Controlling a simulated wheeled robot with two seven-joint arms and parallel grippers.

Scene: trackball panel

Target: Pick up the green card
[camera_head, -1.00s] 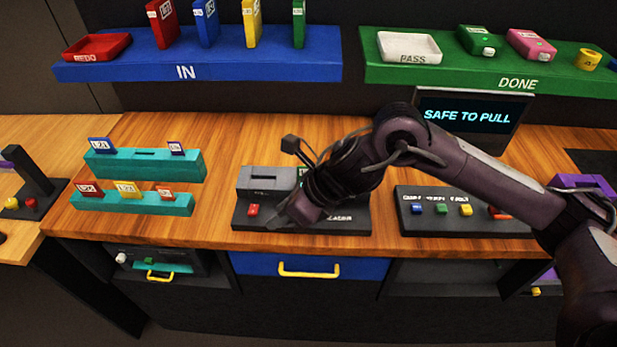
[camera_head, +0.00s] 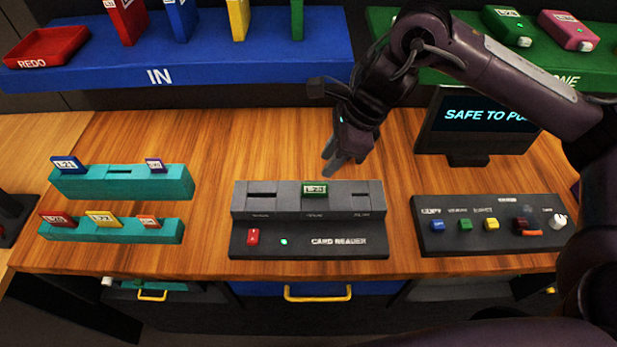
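The green card (camera_head: 315,190) stands upright in the middle slot of the grey card reader (camera_head: 308,243), with its labelled upper part showing. My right gripper (camera_head: 345,164) is above and behind the card reader, a little to the right of the card and apart from it. Its fingers point down, look parted, and hold nothing that I can see. My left gripper is not in view.
Teal racks (camera_head: 120,182) with several other cards stand at the left. A button panel (camera_head: 490,238) is at the right, below a screen (camera_head: 480,122) reading "SAFE TO PULL". A blue IN shelf (camera_head: 250,62) is behind. Wood between racks and reader is clear.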

